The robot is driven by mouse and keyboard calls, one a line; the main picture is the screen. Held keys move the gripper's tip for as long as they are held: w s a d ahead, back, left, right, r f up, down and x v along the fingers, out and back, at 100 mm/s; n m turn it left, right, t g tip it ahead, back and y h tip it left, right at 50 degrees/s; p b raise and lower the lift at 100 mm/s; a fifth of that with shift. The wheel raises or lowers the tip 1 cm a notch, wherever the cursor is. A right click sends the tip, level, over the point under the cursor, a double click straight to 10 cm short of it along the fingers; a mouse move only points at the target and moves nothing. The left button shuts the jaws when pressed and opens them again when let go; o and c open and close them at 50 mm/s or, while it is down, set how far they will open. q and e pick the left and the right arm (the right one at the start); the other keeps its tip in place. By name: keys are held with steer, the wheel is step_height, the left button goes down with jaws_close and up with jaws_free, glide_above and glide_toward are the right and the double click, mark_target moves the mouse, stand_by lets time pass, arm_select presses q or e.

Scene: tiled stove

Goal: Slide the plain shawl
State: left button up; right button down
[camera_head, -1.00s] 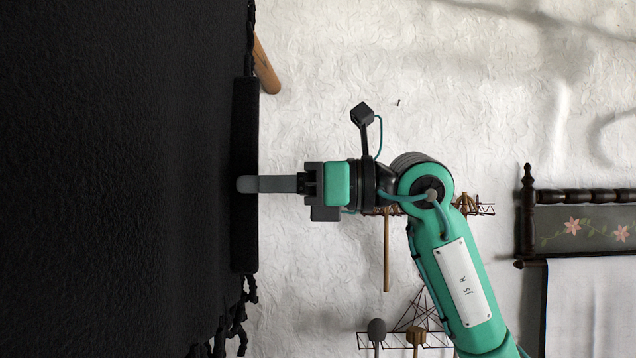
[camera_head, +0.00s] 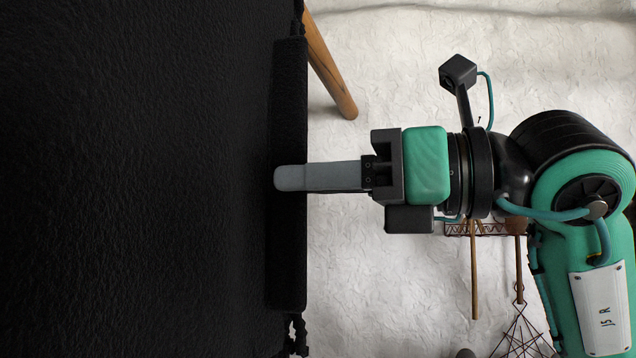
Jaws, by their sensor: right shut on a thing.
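The plain shawl (camera_head: 130,180) is a black, finely textured cloth that fills the left part of the head view. Its right edge runs nearly straight down the picture, with a thicker black strip (camera_head: 289,255) along it and dark knotted fringe at the strip's ends. My right gripper (camera_head: 290,178) comes in from the right with its grey finger lying over this strip. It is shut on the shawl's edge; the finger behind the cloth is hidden. My left gripper is not in view.
A wooden leg (camera_head: 332,75) slants out from behind the shawl's edge at the top. A wire rack (camera_head: 480,229) with hanging wooden-handled utensils (camera_head: 474,275) is on the white textured wall (camera_head: 400,290) behind my right arm. The wall above the arm is mostly bare.

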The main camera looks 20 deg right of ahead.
steer(key=c, duration=1.4)
jaws_free()
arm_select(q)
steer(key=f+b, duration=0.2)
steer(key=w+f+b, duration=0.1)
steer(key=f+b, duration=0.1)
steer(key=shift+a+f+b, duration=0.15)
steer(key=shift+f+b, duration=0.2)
arm_select(e)
steer(key=v, duration=1.3)
steer(key=shift+s+d, duration=0.25)
steer(key=shift+s, duration=0.05)
steer(key=shift+f, duration=0.1)
